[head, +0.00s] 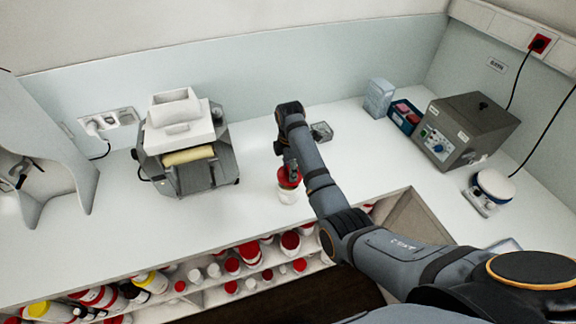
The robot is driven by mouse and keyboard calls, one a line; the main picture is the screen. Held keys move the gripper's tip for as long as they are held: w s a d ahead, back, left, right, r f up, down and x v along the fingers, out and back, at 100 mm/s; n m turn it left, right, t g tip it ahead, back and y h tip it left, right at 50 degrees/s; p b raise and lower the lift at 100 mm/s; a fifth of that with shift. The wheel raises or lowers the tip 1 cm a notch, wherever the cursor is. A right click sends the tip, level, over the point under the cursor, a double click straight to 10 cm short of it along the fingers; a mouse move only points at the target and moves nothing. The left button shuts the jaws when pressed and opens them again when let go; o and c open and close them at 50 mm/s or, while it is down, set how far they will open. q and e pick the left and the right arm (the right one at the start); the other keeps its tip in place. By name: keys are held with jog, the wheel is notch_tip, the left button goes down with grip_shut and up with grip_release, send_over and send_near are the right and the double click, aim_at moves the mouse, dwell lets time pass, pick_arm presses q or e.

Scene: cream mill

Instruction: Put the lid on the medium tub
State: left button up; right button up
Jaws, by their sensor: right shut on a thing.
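My right gripper (292,170) is pointing down over the middle of the bench and is shut on a red lid (285,181). A white tub (287,195) stands upright on the bench directly under the lid. The lid is at the tub's rim; I cannot tell whether it is seated or just above it. The fingers and arm hide part of the lid. My left gripper is not in view.
A three-roll machine (183,145) stands to the left. A grey control box (468,130), a round white-topped device (493,187) and a small grey object (321,131) are on the bench. Shelves below hold several tubs (290,242). Bench left of the tub is clear.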

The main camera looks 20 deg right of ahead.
jog(key=shift+w+a+f, duration=0.1)
jog(key=shift+w+f, duration=0.05)
jog(key=shift+f, duration=0.4)
jog(key=shift+w+a+f, duration=0.1)
jog(key=shift+w+f, duration=0.05)
jog(key=shift+f, duration=0.9)
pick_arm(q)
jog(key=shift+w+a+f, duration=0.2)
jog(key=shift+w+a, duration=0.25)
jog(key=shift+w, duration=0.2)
pick_arm(e)
jog(key=shift+s+d, duration=0.1)
jog(key=shift+d, duration=0.05)
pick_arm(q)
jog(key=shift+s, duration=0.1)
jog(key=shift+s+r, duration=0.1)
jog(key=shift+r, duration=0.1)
pick_arm(e)
jog(key=shift+f, duration=0.7)
jog(key=o, duration=0.9)
